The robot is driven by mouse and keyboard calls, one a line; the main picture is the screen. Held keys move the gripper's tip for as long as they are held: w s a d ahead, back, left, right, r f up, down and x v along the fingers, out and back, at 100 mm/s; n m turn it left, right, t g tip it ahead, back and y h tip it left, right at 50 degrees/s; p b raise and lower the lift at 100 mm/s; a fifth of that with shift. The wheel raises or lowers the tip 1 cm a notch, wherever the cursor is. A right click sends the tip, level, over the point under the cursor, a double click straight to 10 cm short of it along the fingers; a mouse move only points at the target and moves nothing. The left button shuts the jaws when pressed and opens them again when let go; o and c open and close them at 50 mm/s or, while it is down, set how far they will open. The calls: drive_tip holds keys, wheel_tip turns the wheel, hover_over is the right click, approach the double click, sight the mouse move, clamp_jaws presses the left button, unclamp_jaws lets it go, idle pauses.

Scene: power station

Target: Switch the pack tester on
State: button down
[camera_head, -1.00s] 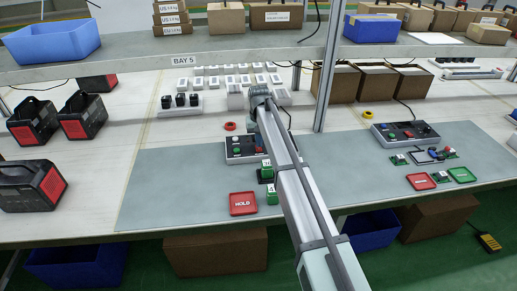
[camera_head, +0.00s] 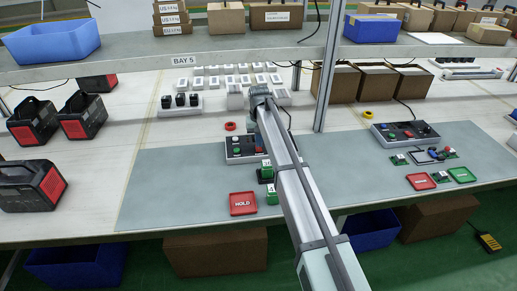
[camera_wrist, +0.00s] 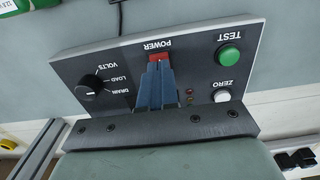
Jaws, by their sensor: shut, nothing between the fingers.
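The pack tester (camera_head: 236,147) is a dark-faced box on the grey mat, partly hidden behind my arm in the head view. In the wrist view its panel (camera_wrist: 115,65) appears upside down, with a red power switch (camera_wrist: 159,57) under the POWER label. A green TEST button (camera_wrist: 228,55), a white ZERO button (camera_wrist: 222,96) and a black knob (camera_wrist: 91,84) flank it. My gripper (camera_wrist: 156,66) is shut and empty, its blue fingertips right at the red switch and covering part of it. I cannot tell whether they touch it.
A red HOLD tray (camera_head: 243,204) and green-and-black packs (camera_head: 267,171) lie near the tester. A shelf post (camera_head: 327,75) stands right of my arm. A second tester (camera_head: 405,133) sits on the right of the mat. The mat's left part is clear.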

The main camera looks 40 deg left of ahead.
drive_tip(key=shift+f, duration=1)
idle(0.9)
drive_tip(key=shift+r, duration=0.1)
drive_tip(key=shift+r, duration=3.45)
